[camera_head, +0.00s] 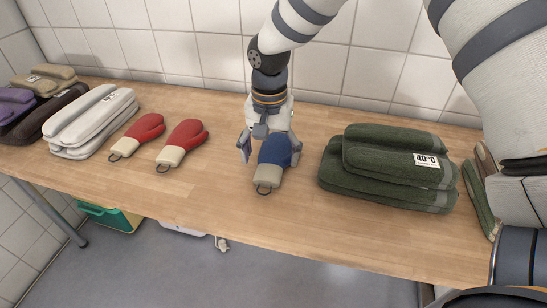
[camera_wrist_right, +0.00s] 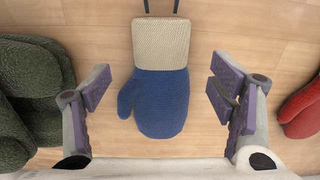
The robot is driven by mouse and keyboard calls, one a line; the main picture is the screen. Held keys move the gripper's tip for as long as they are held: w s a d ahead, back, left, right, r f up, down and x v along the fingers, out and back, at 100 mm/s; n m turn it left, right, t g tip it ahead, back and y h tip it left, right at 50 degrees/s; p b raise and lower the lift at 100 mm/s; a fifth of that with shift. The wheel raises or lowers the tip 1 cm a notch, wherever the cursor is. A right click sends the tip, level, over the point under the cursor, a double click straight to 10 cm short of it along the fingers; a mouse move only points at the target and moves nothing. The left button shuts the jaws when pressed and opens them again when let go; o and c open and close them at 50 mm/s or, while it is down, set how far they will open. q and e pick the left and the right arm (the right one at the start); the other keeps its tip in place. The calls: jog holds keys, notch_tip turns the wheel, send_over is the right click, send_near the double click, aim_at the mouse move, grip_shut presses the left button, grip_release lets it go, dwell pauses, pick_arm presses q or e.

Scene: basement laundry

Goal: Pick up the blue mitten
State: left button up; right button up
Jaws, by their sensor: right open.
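The blue mitten (camera_head: 274,152) lies flat on the wooden table, with a cream cuff and a dark loop towards the front edge. My right gripper (camera_head: 269,153) is open above it, one finger on each side. In the right wrist view the mitten (camera_wrist_right: 160,98) lies between the spread finger pads of the gripper (camera_wrist_right: 157,97), with a gap on both sides. The fingers do not appear to touch it. My left gripper is not in view.
Two red mittens (camera_head: 185,143) lie to the left, beside folded white towels (camera_head: 93,124). A stack of dark green towels (camera_head: 385,190), labelled 40°C, stands close to the right. The table (camera_head: 225,212) is bare in front of the mitten. A tiled wall (camera_head: 190,55) stands behind.

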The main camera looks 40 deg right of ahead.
aim_at(270, 165)
notch_tip(270, 165, down, 4)
jog(key=shift+r, duration=0.25)
jog(key=shift+r, duration=0.1)
jog(key=shift+c, duration=0.2)
jog(key=c, duration=1.2)
